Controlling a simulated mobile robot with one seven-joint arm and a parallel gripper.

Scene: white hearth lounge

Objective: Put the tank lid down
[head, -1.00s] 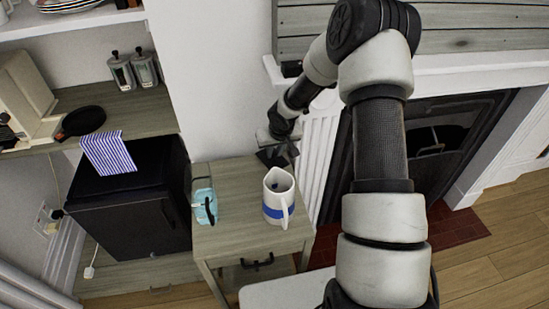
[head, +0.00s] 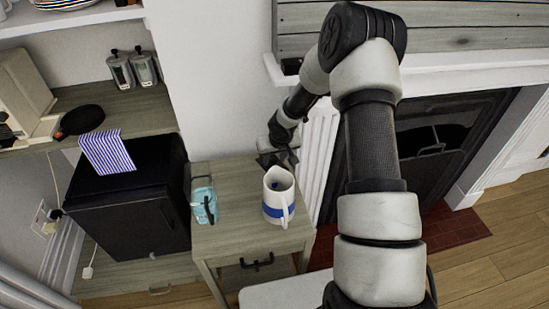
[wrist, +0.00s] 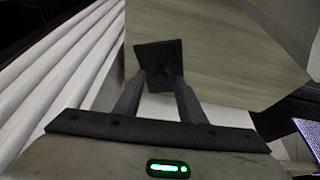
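The tank lid, a small dark square plate (wrist: 172,48) with a small raised part in its middle, is at the far ends of my fingers in the wrist view. My gripper (wrist: 161,76) has one finger on each side of that raised part. A gap shows between the fingers; whether they touch the lid is unclear. In the head view my gripper (head: 279,155) and the lid are at the back right of the small wooden table (head: 230,238), partly hidden by my arm. I cannot tell whether the lid rests on the top or hangs just above it.
A white pitcher with a blue band (head: 275,196) stands close in front of the gripper. A light-blue container with a black handle (head: 202,205) stands at the table's left. A white wall and fluted fireplace trim (wrist: 65,75) are close behind. Bare tabletop lies between.

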